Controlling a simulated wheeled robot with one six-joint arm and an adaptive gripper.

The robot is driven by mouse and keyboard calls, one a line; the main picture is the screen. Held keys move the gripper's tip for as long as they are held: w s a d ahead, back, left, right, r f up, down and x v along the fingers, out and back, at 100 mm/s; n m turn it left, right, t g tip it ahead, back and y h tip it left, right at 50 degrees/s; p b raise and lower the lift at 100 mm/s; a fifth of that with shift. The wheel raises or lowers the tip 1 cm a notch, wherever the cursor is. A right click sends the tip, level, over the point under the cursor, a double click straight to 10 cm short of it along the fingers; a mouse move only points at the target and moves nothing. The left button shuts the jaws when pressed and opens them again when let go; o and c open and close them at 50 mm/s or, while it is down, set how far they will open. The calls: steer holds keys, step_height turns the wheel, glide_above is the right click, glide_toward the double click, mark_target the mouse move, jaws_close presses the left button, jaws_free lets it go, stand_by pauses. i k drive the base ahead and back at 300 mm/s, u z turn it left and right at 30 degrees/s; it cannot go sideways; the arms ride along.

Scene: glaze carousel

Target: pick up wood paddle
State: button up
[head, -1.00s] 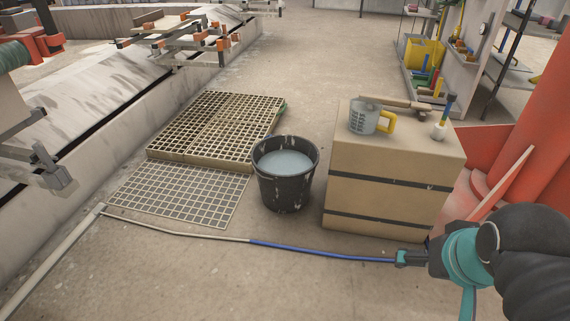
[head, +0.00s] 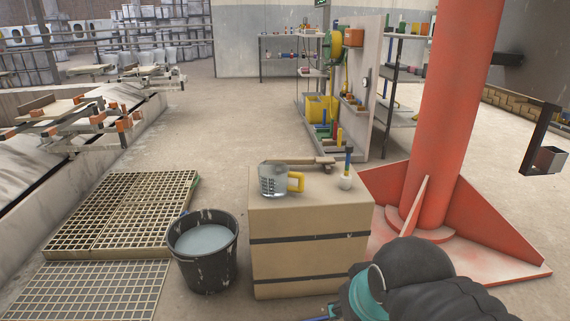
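The wood paddle (head: 315,162) lies flat on top of a tan box (head: 305,270) banded with dark straps. It is light brown, behind a grey measuring jug (head: 273,181) with a yellow handle, which hides part of it.
A black bucket (head: 205,268) of pale liquid stands left of the box. Grates (head: 125,213) lie farther left. A red column (head: 455,120) with a finned base stands at right.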

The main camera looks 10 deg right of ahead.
mark_target(309, 159)
steer(key=u, duration=0.4)
steer(key=i, duration=1.4)
steer(key=z, duration=0.5)
